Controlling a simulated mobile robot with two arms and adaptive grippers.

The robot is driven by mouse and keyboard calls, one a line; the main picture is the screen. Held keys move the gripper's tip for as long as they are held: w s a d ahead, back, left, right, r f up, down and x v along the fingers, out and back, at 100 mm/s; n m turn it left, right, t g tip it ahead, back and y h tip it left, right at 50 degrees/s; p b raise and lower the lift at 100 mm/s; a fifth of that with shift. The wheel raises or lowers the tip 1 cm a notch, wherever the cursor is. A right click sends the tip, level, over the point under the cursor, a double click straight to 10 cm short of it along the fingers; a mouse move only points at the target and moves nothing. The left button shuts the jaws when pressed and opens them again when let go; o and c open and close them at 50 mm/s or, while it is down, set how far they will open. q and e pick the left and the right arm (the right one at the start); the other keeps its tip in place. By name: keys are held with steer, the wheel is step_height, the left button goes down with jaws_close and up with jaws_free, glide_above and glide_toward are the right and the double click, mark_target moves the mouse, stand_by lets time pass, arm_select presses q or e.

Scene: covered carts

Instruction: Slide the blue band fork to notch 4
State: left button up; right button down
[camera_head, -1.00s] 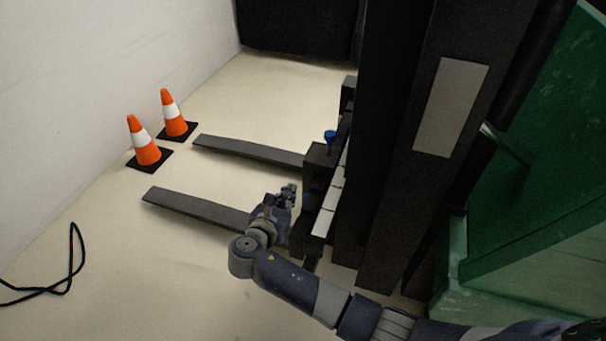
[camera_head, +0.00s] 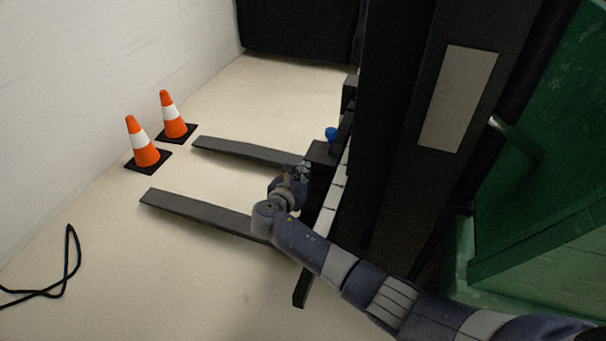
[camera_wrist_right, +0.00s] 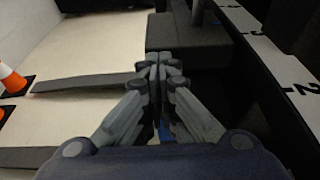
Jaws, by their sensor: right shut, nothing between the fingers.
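Two dark forks jut left from the black carriage. The far fork (camera_head: 245,150) has a blue knob (camera_head: 331,134) above its block at the carriage; the near fork (camera_head: 195,213) runs roughly parallel. A small blue patch (camera_wrist_right: 164,132) shows under my fingers in the right wrist view; I cannot tell which part it is on. A pale notch scale (camera_head: 326,207) runs along the carriage, and the right wrist view shows its numerals 2 and 3. My right gripper (camera_head: 303,169) is shut and empty, by the far fork's block (camera_wrist_right: 182,31). My left gripper is not in view.
Two orange cones (camera_head: 143,142) (camera_head: 173,115) stand by the left wall. A black cable (camera_head: 70,262) lies on the floor at left. The dark mast (camera_head: 410,130) and a green body (camera_head: 535,210) fill the right. Floor between and before the forks is clear.

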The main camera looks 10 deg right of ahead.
mark_target(308, 160)
steer(key=w+d, duration=0.2)
steer(key=w, duration=0.1)
steer(key=shift+r, duration=0.35)
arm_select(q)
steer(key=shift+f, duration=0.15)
arm_select(e)
steer(key=shift+w+d+f, duration=0.2)
steer(key=shift+w+d, duration=0.05)
